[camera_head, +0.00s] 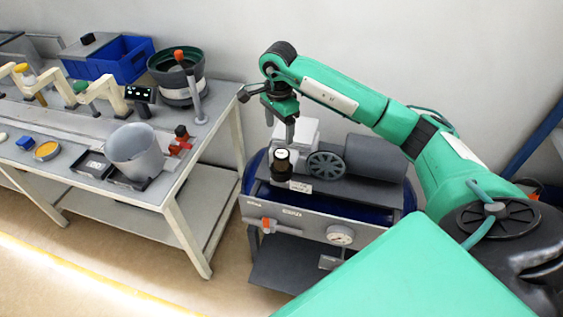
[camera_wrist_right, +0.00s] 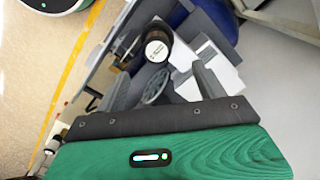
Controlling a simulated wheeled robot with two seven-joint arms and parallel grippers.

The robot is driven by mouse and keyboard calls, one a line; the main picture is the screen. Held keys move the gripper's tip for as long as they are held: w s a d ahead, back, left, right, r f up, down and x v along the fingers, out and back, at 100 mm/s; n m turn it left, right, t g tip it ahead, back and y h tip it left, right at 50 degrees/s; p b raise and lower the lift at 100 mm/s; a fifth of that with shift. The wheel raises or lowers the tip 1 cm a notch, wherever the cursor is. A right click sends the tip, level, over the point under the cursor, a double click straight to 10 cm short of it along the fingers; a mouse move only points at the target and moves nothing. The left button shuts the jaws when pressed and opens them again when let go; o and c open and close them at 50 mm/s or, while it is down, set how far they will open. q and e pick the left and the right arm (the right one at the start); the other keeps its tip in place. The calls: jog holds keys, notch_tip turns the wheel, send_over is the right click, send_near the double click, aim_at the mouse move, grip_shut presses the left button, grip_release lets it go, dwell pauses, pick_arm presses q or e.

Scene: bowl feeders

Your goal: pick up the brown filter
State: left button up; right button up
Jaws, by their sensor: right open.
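The brown filter (camera_head: 282,166) is a short dark brown cylinder with a white round top. It stands upright on the compressor unit, in front of a white block. In the right wrist view the filter (camera_wrist_right: 157,46) shows its pale top, ahead of the fingertips. My right gripper (camera_head: 280,130) is open and empty, pointing down above the filter and apart from it. Its two fingers (camera_wrist_right: 165,76) show spread in the wrist view. My left gripper is not in view.
The compressor's dark spoked wheel (camera_head: 326,165) and motor (camera_head: 374,158) sit right of the filter. A gauge (camera_head: 340,235) is on the front panel. The grey workbench (camera_head: 205,135) at left carries a bowl feeder (camera_head: 176,75), a grey cup (camera_head: 135,150) and blue bins (camera_head: 122,58).

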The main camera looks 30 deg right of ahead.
aim_at(281, 153)
notch_tip(281, 153, down, 7)
jog(key=shift+s+f+p, duration=0.1)
jog(key=shift+f+p, duration=0.05)
jog(key=shift+p, duration=0.65)
jog(key=f, duration=0.1)
jog(key=f+p, duration=0.1)
jog(key=f, duration=0.1)
jog(key=f+p, duration=0.1)
jog(key=shift+s+f, duration=0.2)
jog(key=shift+s, duration=0.1)
jog(key=shift+w+f, duration=0.1)
jog(key=shift+f, duration=0.25)
jog(key=c, duration=1.2)
